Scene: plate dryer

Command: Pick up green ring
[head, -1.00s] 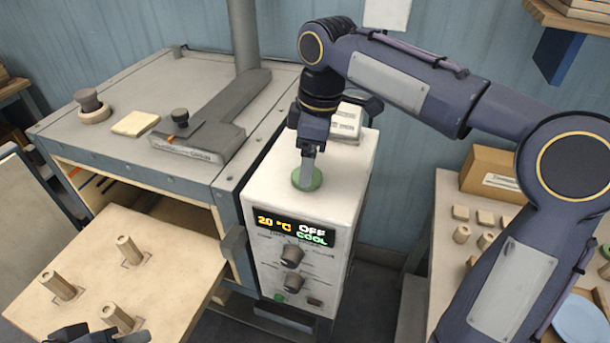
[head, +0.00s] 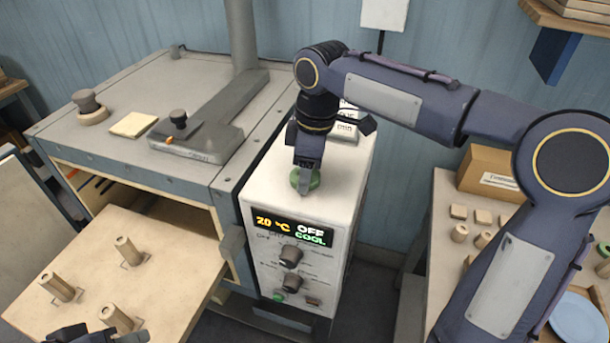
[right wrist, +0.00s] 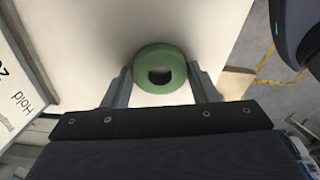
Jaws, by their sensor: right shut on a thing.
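The green ring (head: 314,180) is on top of the white control box (head: 262,193). My right gripper (head: 305,183) comes down on it from above and hides part of it in the head view. In the right wrist view the green ring (right wrist: 160,72) sits between the two fingers of my right gripper (right wrist: 160,86), which are shut on its sides. I cannot tell whether the ring is lifted off the box top. My left gripper (head: 95,335) shows only in part at the bottom left edge, and its jaws are not clear.
The box front has a display (head: 292,227) reading 20 °C, OFF, COOL. The grey dryer (head: 200,90) stands to its left, with a pegged wooden board (head: 165,255) in front. A table at right holds a cardboard box (head: 490,172), small blocks and a blue plate (head: 580,318).

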